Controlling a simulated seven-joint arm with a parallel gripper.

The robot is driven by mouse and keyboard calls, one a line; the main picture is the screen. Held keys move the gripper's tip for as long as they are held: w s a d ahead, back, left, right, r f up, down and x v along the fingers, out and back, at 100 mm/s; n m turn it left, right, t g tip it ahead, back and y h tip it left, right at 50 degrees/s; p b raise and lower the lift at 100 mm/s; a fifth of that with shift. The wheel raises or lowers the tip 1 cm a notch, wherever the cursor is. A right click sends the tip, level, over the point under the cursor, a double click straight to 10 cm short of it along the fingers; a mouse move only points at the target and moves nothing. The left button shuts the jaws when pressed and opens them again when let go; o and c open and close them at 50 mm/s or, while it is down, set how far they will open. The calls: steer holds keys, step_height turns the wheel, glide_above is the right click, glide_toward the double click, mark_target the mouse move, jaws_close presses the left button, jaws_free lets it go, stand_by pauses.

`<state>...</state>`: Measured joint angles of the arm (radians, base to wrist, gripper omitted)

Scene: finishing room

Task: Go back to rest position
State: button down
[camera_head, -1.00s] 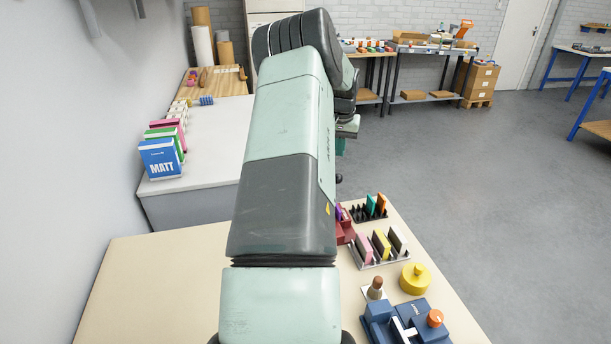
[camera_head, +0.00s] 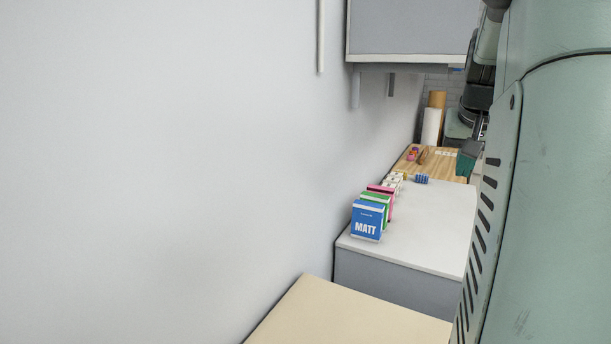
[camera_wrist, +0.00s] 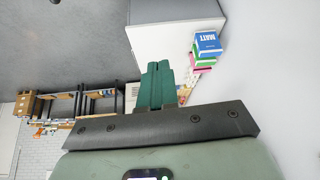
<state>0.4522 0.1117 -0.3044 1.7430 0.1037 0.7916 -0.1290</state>
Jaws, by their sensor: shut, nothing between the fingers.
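My gripper (camera_wrist: 158,68) shows in the wrist view with its two green fingers together and nothing between them. In the head view its green fingers (camera_head: 466,162) point downward near the right, in front of the wooden worktop. My own pale green arm fills the right side of the head view and hides much of what is behind it. The fingers are in the air and hold no object.
A white-topped counter (camera_head: 425,222) holds a blue MATT box (camera_head: 367,220) and other coloured boxes. A bare beige table (camera_head: 340,317) is in front. A grey wall cabinet (camera_head: 410,30) hangs above. A plain wall (camera_head: 160,170) fills the left.

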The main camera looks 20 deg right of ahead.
steer(key=s+a+r+n+t+y, duration=0.1)
steer(key=s+a+r+n+t, duration=0.15)
steer(key=a, duration=0.65)
steer(key=s+a+r+n+t, duration=0.1)
steer(key=s+a+r+n, duration=0.25)
steer(key=a, duration=0.65)
steer(key=s+a+f+n+g+y, duration=0.1)
steer(key=s+a+f, duration=0.3)
steer(key=a, duration=0.3)
steer(key=s+a+f+n+g+y, duration=0.1)
steer(key=s+a+f, duration=0.4)
steer(key=s+a, duration=0.2)
steer(key=shift+s+f+y, duration=0.2)
steer(key=shift+f+y, duration=0.05)
steer(key=shift+y, duration=0.05)
steer(key=shift+g, duration=0.25)
